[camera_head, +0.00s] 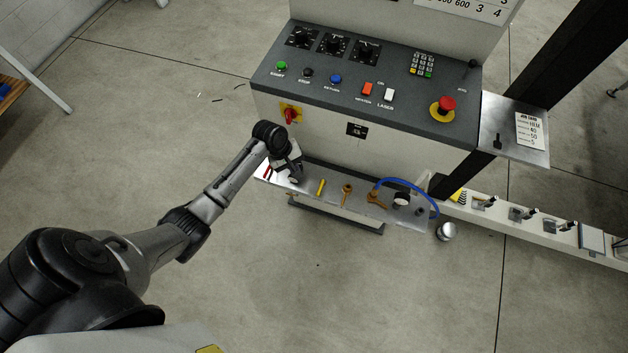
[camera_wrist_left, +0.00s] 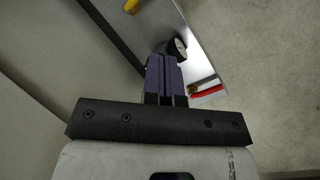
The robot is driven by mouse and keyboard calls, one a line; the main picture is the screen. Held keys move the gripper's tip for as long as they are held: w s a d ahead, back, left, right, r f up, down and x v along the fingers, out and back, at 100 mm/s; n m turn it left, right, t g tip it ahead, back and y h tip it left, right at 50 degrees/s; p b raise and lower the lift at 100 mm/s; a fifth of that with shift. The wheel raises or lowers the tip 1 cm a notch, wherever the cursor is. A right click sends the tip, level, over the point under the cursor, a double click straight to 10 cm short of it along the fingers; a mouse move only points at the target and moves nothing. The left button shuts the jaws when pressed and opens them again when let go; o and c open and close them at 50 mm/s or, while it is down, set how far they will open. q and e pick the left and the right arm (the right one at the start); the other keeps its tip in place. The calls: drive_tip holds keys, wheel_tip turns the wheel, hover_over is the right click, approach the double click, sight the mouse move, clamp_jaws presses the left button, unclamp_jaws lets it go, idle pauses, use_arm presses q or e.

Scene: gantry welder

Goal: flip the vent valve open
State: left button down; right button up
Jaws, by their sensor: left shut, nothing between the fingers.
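No part is clearly labelled as the vent valve, and I cannot tell which fitting it is. Two brass-coloured fittings, one (camera_head: 346,193) near the middle and one (camera_head: 376,197) farther right, lie on the metal shelf (camera_head: 325,205) below the control panel. My left gripper (camera_head: 292,173) is over the shelf's left end. In the left wrist view its purple fingers (camera_wrist_left: 164,66) are shut together and empty. A round, pale-faced dark part (camera_wrist_left: 177,48) is right beside the fingertips; I cannot tell whether they touch. My right gripper is not in view.
A yellow stick (camera_head: 321,186) lies on the shelf right of my gripper. A blue hose (camera_head: 410,185) arches over a round gauge (camera_head: 400,199). A red-handled item (camera_wrist_left: 207,91) lies near the shelf end. The console (camera_head: 360,145) rises behind. Open floor lies in front.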

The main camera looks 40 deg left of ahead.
sight(320, 188)
use_arm(q)
drive_tip(key=n, duration=0.3)
drive_tip(key=d+n, duration=0.1)
drive_tip(key=n, duration=0.2)
drive_tip(key=n+h, duration=0.1)
drive_tip(key=n, duration=0.3)
drive_tip(key=shift+w+d+f, duration=0.15)
drive_tip(key=shift+f, duration=0.15)
drive_tip(key=b+x, duration=0.3)
drive_tip(key=x, duration=0.5)
drive_tip(key=shift+d+f+b, duration=0.1)
drive_tip(key=shift+b, duration=0.2)
drive_tip(key=shift+x, duration=0.85)
